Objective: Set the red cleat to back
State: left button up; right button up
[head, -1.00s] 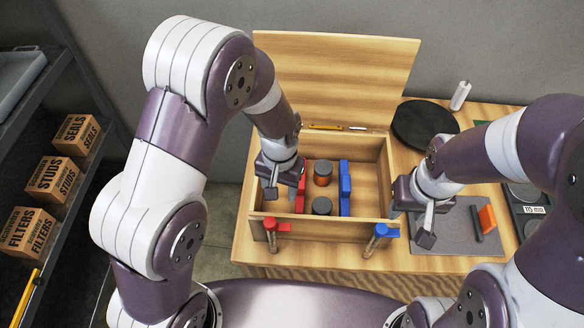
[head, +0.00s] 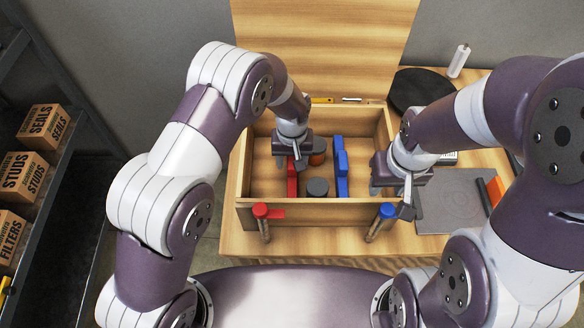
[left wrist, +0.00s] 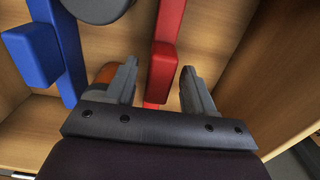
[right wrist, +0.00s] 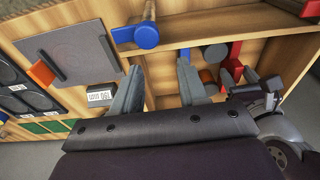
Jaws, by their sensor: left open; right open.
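The red cleat (head: 292,182) is a red bar with a raised block, inside the open wooden box (head: 340,213), left of the dark round knobs. My left gripper (head: 290,158) is low in the box over the cleat's far part and hides some of it. In the left wrist view, the red cleat (left wrist: 165,60) runs between the open fingers (left wrist: 160,78); I cannot tell whether they touch it. My right gripper (head: 392,196) is open at the box's front right corner. The right wrist view shows its empty fingers (right wrist: 160,72) and part of the red cleat (right wrist: 234,62).
A blue cleat (head: 341,170) stands to the right in the box. Dark knobs (head: 317,187) lie between the cleats. Red (head: 262,211) and blue (head: 387,211) levers sit on the box's front. A grey mat (head: 450,205) lies right of the box.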

pick_arm(q)
jog(key=shift+f, duration=0.15)
grip_shut()
jog(key=shift+a+p, duration=0.3)
jog(key=shift+a, duration=1.25)
jog(key=shift+w+a, duration=0.1)
jog(key=shift+a, duration=0.1)
grip_release()
jog(key=shift+d, duration=0.1)
